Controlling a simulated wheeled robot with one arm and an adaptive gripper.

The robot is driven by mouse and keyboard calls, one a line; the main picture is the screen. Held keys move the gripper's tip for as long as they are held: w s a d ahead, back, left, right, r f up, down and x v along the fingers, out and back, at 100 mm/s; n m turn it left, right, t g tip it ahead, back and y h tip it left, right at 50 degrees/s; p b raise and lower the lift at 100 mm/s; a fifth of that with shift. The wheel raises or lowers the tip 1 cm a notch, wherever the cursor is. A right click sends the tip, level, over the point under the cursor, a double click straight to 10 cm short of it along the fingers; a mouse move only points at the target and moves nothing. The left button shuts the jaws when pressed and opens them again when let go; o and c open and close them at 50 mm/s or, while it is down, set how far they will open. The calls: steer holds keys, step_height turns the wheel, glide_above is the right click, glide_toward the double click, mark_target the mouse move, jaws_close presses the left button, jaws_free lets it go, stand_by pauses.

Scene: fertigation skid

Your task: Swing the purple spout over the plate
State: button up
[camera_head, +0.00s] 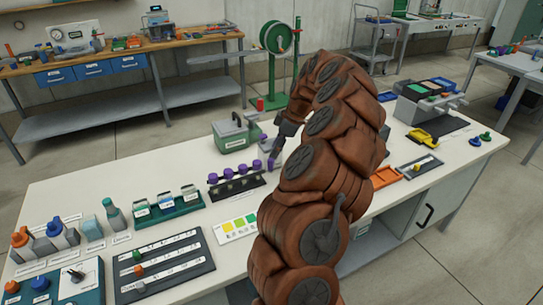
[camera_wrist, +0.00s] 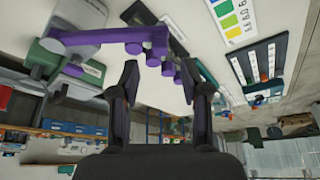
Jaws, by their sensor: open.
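The purple spout (camera_wrist: 100,38) shows in the wrist view as a long bar running left to right, with a thicker end at its right. It also shows in small part in the head view (camera_head: 268,146), beside the gripper. My gripper (camera_wrist: 159,72) is open, its two dark fingers apart. The spout's right end shows just above the fingertips in the picture; I cannot tell if they touch. Nothing is held. In the head view the gripper (camera_head: 280,143) is low over the bench, partly hidden by my arm. I cannot pick out the plate for certain.
A rack of several purple knobs (camera_head: 236,175) stands close to the left of the gripper. A green box (camera_head: 234,133) stands behind it. A colour card (camera_head: 236,229) and a teal tray of bottles (camera_head: 166,208) lie nearer. The white bench top (camera_head: 150,165) is clear at the back left.

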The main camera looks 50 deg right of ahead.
mark_target(270, 160)
steer(key=shift+p+x, duration=0.55)
steer(key=shift+x, duration=1.7)
jaws_close()
